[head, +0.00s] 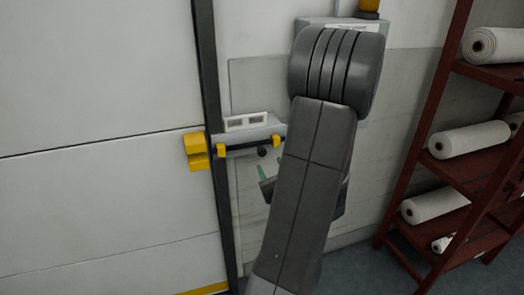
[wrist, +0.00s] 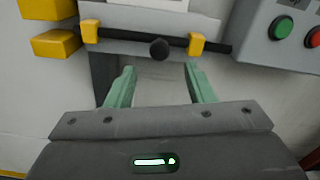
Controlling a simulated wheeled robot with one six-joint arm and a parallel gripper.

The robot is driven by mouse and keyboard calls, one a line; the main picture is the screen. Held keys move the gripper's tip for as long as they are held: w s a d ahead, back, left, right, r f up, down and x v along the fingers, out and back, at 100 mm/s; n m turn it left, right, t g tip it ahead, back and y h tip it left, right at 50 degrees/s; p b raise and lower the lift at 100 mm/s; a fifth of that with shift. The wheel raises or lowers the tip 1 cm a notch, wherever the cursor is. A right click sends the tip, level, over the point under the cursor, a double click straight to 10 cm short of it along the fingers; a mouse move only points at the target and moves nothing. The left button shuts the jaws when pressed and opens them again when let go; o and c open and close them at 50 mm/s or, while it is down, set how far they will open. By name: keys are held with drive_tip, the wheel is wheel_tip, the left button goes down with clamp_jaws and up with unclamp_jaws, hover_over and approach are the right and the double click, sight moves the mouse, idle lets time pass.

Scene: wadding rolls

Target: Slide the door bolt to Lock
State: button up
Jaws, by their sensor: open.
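The door bolt is a dark horizontal bar (head: 238,148) running through two yellow guides on a grey wall plate. In the wrist view the bar (wrist: 125,41) crosses the upper part, with a round black knob (wrist: 160,49) between the guides. The knob also shows in the head view (head: 262,151). A yellow keeper (head: 196,150) sits left of the bolt at the door edge. My gripper (wrist: 160,72) is open, its green fingers apart, just below the knob and not around it. In the head view my arm hides part of the gripper (head: 269,170).
A white label plate (head: 246,122) sits above the bolt; its text is unreadable. A grey control box with green (wrist: 283,27) and red buttons is right of the bolt. A dark red rack (head: 463,177) with white rolls stands at the right.

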sight(263, 154)
drive_tip(key=p+x, duration=0.1)
drive_tip(key=x, duration=0.8)
drive_tip(key=shift+s+p, duration=0.1)
drive_tip(key=shift+p, duration=0.2)
clamp_jaws()
drive_tip(key=shift+f, duration=0.1)
